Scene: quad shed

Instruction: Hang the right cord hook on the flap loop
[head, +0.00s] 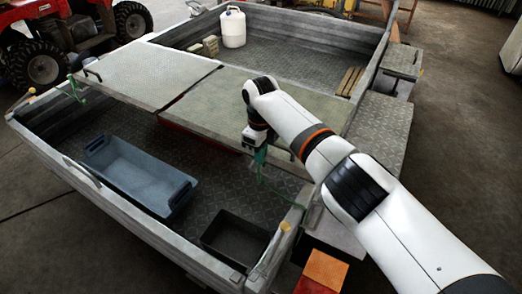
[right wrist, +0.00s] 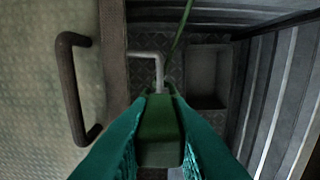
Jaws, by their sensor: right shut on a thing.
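My right gripper (head: 260,158), with teal fingers, is shut on the green block of the right cord hook (right wrist: 160,130). The hook's grey metal rod (right wrist: 158,72) stands out beyond the block and bends left at its end, towards the flap edge. The dark flap loop (right wrist: 74,90) is on the pale right flap (right wrist: 30,120), left of the hook, with a gap between them. My left gripper is out of view.
A blue tray (head: 125,182) and a black bin (head: 232,242) stand on the trailer floor. The left flap (head: 145,75) lies beside the right one. A white canister (head: 233,28) stands at the back. The low side wall (head: 150,240) borders the front.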

